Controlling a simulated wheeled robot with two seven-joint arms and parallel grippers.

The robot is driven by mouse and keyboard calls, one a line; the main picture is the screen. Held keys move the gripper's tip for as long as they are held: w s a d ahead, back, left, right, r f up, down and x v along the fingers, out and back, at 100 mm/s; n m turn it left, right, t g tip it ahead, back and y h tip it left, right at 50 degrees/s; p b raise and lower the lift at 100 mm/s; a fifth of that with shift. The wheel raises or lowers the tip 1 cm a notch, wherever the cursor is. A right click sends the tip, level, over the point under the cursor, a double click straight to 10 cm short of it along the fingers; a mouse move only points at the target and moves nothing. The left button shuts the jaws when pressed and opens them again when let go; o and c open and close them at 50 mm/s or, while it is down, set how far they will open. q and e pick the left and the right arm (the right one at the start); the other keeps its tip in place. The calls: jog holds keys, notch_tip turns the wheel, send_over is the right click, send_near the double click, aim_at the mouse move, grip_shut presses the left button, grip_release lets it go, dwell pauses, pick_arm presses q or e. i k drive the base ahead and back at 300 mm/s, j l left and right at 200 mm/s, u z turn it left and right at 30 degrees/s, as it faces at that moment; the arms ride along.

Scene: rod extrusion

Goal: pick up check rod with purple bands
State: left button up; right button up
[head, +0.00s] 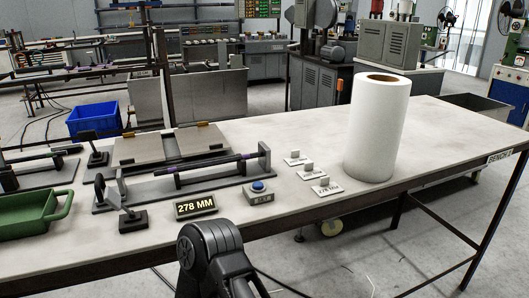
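A dark check rod (208,166) with purple bands lies lengthwise in a grey cradle fixture (150,189) on the bench, between its two end uprights. One purple band shows near its left end and another near its right end. A dark link of one of my arms rises at the bottom middle, in front of the bench edge and apart from the rod. Neither of my grippers shows in the head view.
A display reading 278 MM (195,207) and a blue-button box (258,192) stand before the fixture. Small label cards (310,172) and a tall white roll (377,130) are to the right. A green tray (30,213) is at left. The bench's right end is clear.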

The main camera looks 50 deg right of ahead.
aim_at(251, 155)
jog(key=l+z, duration=0.5)
jog(key=i+l+z, duration=0.15)
jog(key=l+z, duration=0.3)
